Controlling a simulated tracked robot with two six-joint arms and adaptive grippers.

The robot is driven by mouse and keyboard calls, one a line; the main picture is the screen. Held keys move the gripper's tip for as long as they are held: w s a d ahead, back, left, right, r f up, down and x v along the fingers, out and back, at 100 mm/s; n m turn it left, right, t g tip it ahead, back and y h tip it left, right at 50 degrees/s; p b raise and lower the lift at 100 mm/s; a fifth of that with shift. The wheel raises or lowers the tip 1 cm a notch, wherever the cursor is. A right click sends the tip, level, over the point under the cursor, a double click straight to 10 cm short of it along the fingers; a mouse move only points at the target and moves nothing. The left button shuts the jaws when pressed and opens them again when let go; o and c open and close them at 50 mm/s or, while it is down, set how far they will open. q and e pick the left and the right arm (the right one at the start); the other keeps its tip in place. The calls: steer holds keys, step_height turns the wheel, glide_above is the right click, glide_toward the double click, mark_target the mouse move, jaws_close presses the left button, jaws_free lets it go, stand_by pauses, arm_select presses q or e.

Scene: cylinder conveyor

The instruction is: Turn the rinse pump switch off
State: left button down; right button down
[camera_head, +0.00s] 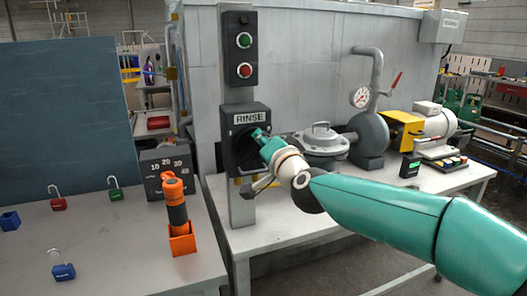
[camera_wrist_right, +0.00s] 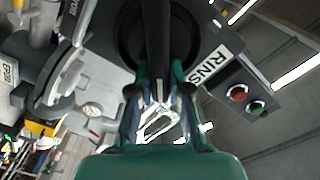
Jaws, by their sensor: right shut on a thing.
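The rinse pump switch (camera_head: 233,116) is a dark box labelled RINSE on a grey post. Its round black rotary part is partly hidden by my right gripper (camera_head: 258,141) in the head view. In the right wrist view, the switch's black handle (camera_wrist_right: 156,35) runs between the two green fingers of my right gripper (camera_wrist_right: 158,80), which are shut on it. The RINSE label (camera_wrist_right: 210,66) shows beside the handle there. I cannot clearly read the handle's position against any marks. My left gripper is in neither view.
A button box (camera_head: 231,56) with green and red buttons is above the switch. A pump (camera_head: 368,135) and a gauge (camera_head: 360,97) stand on the bench at right. Open padlocks and an orange-black device (camera_head: 176,203) are on the left table (camera_head: 120,250).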

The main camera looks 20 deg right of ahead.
steer(key=m+b, duration=0.1)
steer(key=f+m+b, duration=0.1)
steer(key=m, duration=0.1)
steer(key=m+b, duration=0.1)
steer(key=shift+d+f+m, duration=0.25)
steer(key=shift+d+m, duration=0.05)
steer(key=shift+d, duration=0.05)
steer(key=shift+f+m+b, duration=0.2)
steer(key=shift+m+b, duration=0.25)
steer(key=shift+m, duration=0.3)
steer(key=shift+f+m+b, duration=0.15)
steer(key=shift+m+b, duration=0.25)
steer(key=shift+m, duration=0.35)
steer(key=shift+f, duration=0.1)
steer(key=c, duration=1.1)
jaws_free()
steer(key=shift+d, duration=0.1)
steer(key=shift+r, duration=0.2)
steer(key=s, duration=1.2)
steer(key=shift+d, duration=0.15)
